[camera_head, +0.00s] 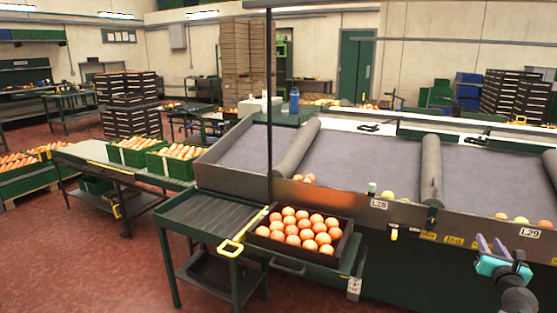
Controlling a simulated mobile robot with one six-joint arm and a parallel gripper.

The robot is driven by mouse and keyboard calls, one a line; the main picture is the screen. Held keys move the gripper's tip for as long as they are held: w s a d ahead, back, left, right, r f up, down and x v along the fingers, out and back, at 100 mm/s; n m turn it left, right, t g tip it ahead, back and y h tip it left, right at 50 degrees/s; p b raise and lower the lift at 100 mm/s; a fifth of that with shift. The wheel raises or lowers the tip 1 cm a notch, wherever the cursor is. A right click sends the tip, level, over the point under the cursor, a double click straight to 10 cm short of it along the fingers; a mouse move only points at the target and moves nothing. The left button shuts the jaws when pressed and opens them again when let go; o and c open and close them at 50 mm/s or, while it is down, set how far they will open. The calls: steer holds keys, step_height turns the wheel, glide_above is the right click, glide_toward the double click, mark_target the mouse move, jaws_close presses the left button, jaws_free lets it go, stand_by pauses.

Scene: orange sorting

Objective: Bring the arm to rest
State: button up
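My gripper (492,245) is at the lower right, with two purple fingers on a teal body. The fingers point up and stand apart with a gap between them, and nothing shows between them. My dark arm runs down from it out of the bottom edge. The gripper is in front of the sorting bench's front panel, below the L29 label (529,232), and no contact can be made out. A dark crate (290,256) full of oranges (305,234) sits on the stand at lower middle, well left of the gripper.
The grey sorting bench (375,177) has padded dividers (431,168) and a few fruits along its front edge. A roller table (213,215) stands left of the crate. Green crates of oranges (133,152) stand farther left. Red floor (95,265) is clear at lower left.

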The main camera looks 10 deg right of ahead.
steer(key=w+a+f+n+y, duration=0.5)
steer(key=w+a+f+n, duration=0.25)
steer(key=a+f, duration=0.35)
steer(key=w+a+f+n+g+y+p, duration=0.1)
steer(key=a+f+n+g+y, duration=0.25)
steer(key=a+f+n, duration=0.65)
steer(key=a+f+n+g+y+p, duration=0.25)
steer(key=a+f+n+y, duration=0.2)
steer(key=a+f, duration=1.15)
steer(key=s+a+f+n+g, duration=0.45)
steer(key=s+a, duration=0.25)
steer(key=a, duration=0.3)
steer(key=s+a+f+n+g, duration=0.35)
steer(key=s+a+n, duration=0.3)
steer(key=a, duration=0.35)
steer(key=s+a+f+n+g+h+p, duration=0.1)
steer(key=s+f+n+g, duration=0.2)
steer(key=s, duration=0.7)
steer(key=s+a+f+n+g+h+p, duration=0.1)
steer(key=s+a+f+n+g+h, duration=0.1)
steer(key=s+n, duration=0.6)
steer(key=shift+s+f+g+h, duration=0.3)
steer(key=shift+s+f+g, duration=0.3)
steer(key=shift+s, duration=0.55)
steer(key=shift+a+r, duration=0.1)
